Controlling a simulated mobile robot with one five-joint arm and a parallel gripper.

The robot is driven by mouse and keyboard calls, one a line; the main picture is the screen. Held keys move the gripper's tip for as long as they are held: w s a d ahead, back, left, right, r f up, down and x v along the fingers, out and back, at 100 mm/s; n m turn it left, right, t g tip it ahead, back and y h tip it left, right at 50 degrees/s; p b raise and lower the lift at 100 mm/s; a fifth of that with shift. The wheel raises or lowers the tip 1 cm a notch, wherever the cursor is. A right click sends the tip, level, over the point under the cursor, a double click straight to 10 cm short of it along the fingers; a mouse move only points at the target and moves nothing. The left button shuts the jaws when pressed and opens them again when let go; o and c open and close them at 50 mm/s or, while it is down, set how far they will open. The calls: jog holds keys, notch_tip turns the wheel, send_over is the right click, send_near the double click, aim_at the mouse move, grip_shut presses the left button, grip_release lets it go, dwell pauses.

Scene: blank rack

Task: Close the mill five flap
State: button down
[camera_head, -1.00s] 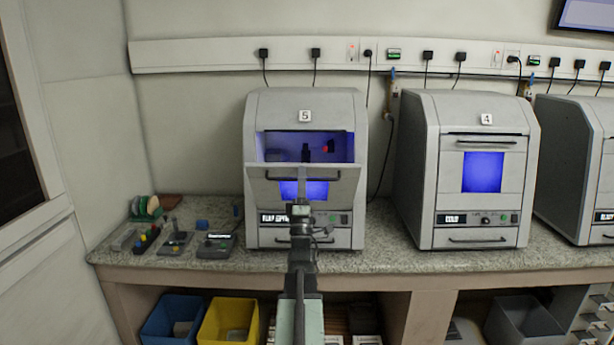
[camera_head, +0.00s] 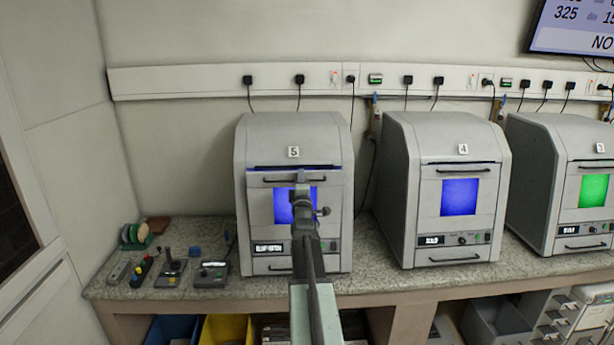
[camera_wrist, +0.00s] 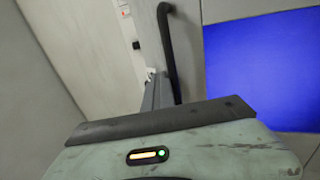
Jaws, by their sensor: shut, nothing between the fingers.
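Mill five (camera_head: 255,140), a grey cabinet with a "5" label, stands on the counter at the picture's middle. Its flap (camera_head: 262,205) is upright across the front, with a glowing blue window and a dark bar handle. A thin blue-lit line shows along the flap's top edge; I cannot tell whether it is latched. My gripper (camera_head: 302,180) is shut and empty, its tip in front of the flap by the handle. The wrist view shows the black handle (camera_wrist: 168,50) beside my grey finger (camera_wrist: 152,92), and the blue window (camera_wrist: 262,70). Contact cannot be told.
Mill four (camera_head: 410,140) stands to the right with its flap upright, and another mill (camera_head: 540,140) with a green window is further right. Small control boxes (camera_head: 210,274) lie on the counter (camera_head: 365,275) to the left. Blue and yellow bins (camera_head: 226,328) are below.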

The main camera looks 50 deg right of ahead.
jog(key=shift+w+d, duration=0.25)
jog(key=shift+w, duration=0.85)
jog(key=shift+a, duration=0.1)
